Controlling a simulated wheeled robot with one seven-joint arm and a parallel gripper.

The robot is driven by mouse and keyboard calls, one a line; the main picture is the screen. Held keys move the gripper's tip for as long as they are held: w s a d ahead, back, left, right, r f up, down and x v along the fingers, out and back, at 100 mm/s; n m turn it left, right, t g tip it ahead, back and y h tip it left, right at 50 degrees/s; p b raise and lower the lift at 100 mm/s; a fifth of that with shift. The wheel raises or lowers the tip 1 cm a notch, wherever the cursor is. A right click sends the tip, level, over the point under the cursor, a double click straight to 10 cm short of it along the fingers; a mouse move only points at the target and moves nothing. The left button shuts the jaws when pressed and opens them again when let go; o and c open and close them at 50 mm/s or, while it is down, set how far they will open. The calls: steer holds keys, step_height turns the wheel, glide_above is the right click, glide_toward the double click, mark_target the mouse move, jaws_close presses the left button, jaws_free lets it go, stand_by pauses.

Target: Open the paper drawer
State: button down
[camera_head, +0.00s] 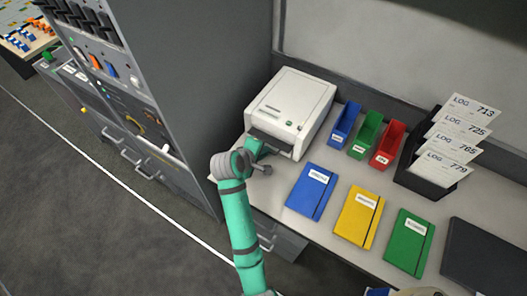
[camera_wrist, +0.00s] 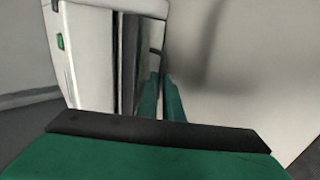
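The white printer (camera_head: 290,108) stands on the desk at the back left, with a dark slot low in its front. The paper drawer is not clearly seen in the head view, as my gripper (camera_head: 258,147) is in front of that area. In the wrist view the printer's front (camera_wrist: 85,60) appears sideways, with dark recessed strips and a small dark handle-like bar (camera_wrist: 156,51). My gripper (camera_wrist: 161,98) has its two green fingers close together at that bar. Whether they touch or grip it cannot be told.
Blue (camera_head: 311,190), yellow (camera_head: 359,215) and green (camera_head: 409,241) notebooks lie on the desk to the right. Blue, green and red bins (camera_head: 387,145) stand beside the printer. A grey console cabinet (camera_head: 160,75) rises on the left. A black log-card holder (camera_head: 424,180) is farther right.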

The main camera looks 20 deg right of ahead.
steer(key=shift+a, duration=0.15)
steer(key=shift+s+a, duration=1.05)
steer(key=shift+a, duration=0.3)
steer(key=shift+s+a, duration=1)
steer(key=shift+a, duration=0.35)
steer(key=shift+s+a, duration=0.9)
steer(key=shift+a, duration=0.2)
steer(key=shift+s, duration=0.1)
steer(key=shift+s+a, duration=0.8)
steer(key=shift+a, duration=0.2)
steer(key=shift+s+a, duration=0.8)
steer(key=shift+a, duration=0.15)
steer(key=shift+s+a, duration=0.65)
steer(key=shift+a, duration=0.25)
steer(key=shift+s+a, duration=0.65)
steer(key=shift+a, duration=0.2)
